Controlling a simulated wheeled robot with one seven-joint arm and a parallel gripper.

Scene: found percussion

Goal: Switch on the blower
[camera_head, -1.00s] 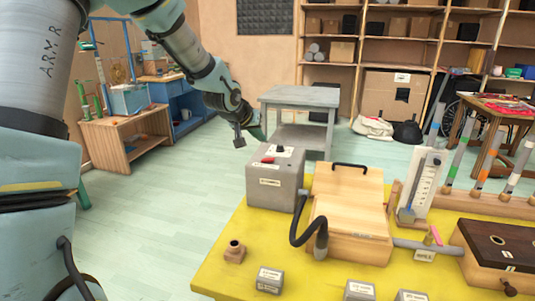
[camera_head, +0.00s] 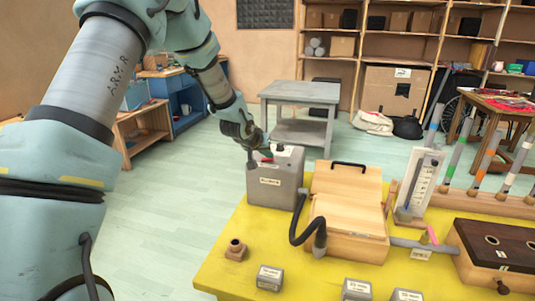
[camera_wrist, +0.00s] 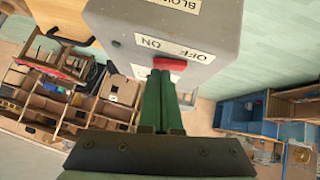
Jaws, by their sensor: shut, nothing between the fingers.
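The blower (camera_head: 275,192) is a grey box at the back left of the yellow table, with a label on its front. A red switch (camera_head: 266,160) sits on its top at the left side. In the wrist view the red switch (camera_wrist: 170,63) lies by an upside-down ON/OFF label (camera_wrist: 175,48). My gripper (camera_head: 252,163) is at the left edge of the blower's top, close to the switch. In the wrist view its green fingers (camera_wrist: 160,82) are together and empty, with their tips just below the switch. I cannot tell whether they touch it, nor the switch's position.
A black hose (camera_head: 298,222) runs from beside the blower to a wooden box (camera_head: 345,212) at its right. A grey side table (camera_head: 300,95) is behind.

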